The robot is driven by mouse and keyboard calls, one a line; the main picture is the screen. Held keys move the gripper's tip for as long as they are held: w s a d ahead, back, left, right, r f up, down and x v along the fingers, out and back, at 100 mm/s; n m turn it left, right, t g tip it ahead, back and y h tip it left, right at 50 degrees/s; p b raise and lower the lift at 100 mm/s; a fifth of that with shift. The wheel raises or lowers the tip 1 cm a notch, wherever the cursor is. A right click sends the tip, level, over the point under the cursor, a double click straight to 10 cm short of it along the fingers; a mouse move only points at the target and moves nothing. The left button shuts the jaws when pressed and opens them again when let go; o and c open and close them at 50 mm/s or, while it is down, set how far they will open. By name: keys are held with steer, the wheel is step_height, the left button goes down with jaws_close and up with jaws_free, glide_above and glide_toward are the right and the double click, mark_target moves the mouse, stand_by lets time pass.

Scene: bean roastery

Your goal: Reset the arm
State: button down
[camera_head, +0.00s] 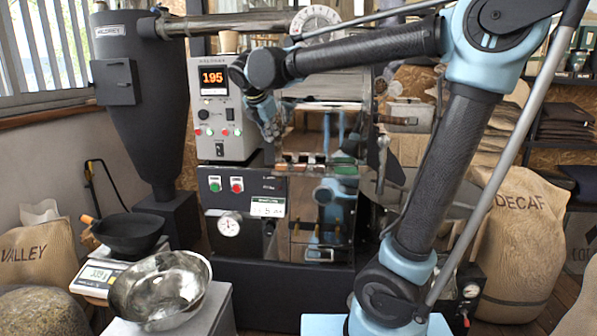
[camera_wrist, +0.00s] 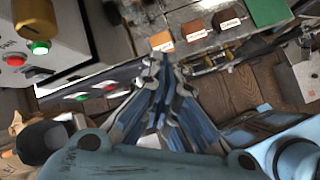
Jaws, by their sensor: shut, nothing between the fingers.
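My gripper (camera_head: 271,127) hangs in front of the roasting machine, just right of the control box (camera_head: 221,118) that reads 195. Its fingers point downward in the head view. In the wrist view my gripper (camera_wrist: 155,68) is shut and empty, its fingertips together. My arm reaches in from the right, bent at the elbow, and crosses above the machine front. The fingertips appear apart from the machine, though the exact gap is hard to tell.
A steel bowl (camera_head: 160,290) stands at the lower left beside a scale (camera_head: 98,275) bearing a black pan (camera_head: 128,234). A dark hopper (camera_head: 143,105) rises behind. A DECAF sack (camera_head: 520,240) stands at right. In the wrist view, colored sample blocks (camera_wrist: 194,30) lie beyond the fingertips.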

steer(key=s+d+f+m+g, duration=0.1)
steer(key=s+d+f+m, duration=0.25)
steer(key=d, duration=0.45)
steer(key=s+d+f+m+g, duration=0.1)
steer(key=s+d+f+m, duration=0.2)
steer(key=d+f+m, duration=0.3)
steer(key=s+d+f+m+g, duration=0.1)
steer(key=s+d+f+m, duration=0.25)
steer(key=d, duration=0.55)
steer(key=s+d+f+m+g+y, duration=0.1)
steer(key=s+d+f+m, duration=0.3)
steer(key=s+f+m, duration=0.3)
steer(key=s+d+f+m+g+y, duration=0.1)
steer(key=s+d+f+m, duration=0.2)
steer(key=s+f+m, duration=0.4)
steer(key=shift+s+d+f+m, duration=0.2)
steer(key=shift+d+f+m, duration=0.2)
steer(key=shift+f, duration=0.35)
steer(key=shift+w+f, duration=0.2)
steer(key=shift+w, duration=0.25)
